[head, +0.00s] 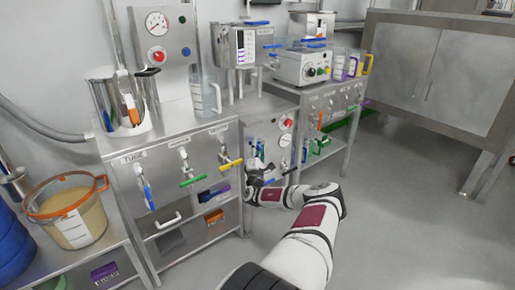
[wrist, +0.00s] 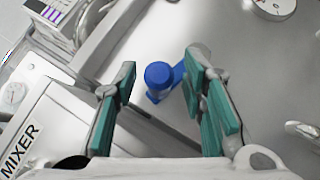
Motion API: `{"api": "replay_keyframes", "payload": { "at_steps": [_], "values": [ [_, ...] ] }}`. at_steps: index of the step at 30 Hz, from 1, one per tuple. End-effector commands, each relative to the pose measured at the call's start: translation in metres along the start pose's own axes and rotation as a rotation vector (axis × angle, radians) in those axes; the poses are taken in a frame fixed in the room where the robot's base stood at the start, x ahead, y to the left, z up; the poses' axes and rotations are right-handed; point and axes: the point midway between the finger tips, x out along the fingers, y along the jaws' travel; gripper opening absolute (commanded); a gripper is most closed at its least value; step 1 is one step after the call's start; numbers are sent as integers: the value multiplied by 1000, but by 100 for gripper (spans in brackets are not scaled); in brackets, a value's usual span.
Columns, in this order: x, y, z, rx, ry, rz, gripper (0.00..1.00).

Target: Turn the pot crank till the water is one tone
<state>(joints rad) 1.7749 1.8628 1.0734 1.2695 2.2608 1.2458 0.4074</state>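My gripper (head: 256,170) is in front of the lower steel panel in the middle of the head view. In the wrist view its teal-padded fingers (wrist: 161,60) are apart. A blue knob on a short blue lever (wrist: 158,74) shows between them, nearer the right finger; I cannot tell whether they touch. A steel pot (head: 104,88) stands on the left cabinet, with an orange-handled item at its front. An orange-rimmed clear tub (head: 92,222) holds tan liquid at the lower left. I cannot make out which part is the pot crank, nor any water tones.
The left cabinet (head: 168,141) carries blue, green and yellow lever handles. A round gauge (head: 287,123) is right of my gripper; it also shows in the wrist view (wrist: 274,8). A box labelled MIXER (wrist: 60,125) fills the wrist view's left. The grey floor (head: 400,190) is free at right.

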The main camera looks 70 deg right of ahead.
Motion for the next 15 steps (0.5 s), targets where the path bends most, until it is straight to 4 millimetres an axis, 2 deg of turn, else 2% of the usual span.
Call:
{"api": "replay_keyframes", "payload": {
  "at_steps": [5,15],
  "values": [
    [-20,-2,0,2,1,-3,38],
    [-87,-1,0,2,0,-2,38]
  ]
}}
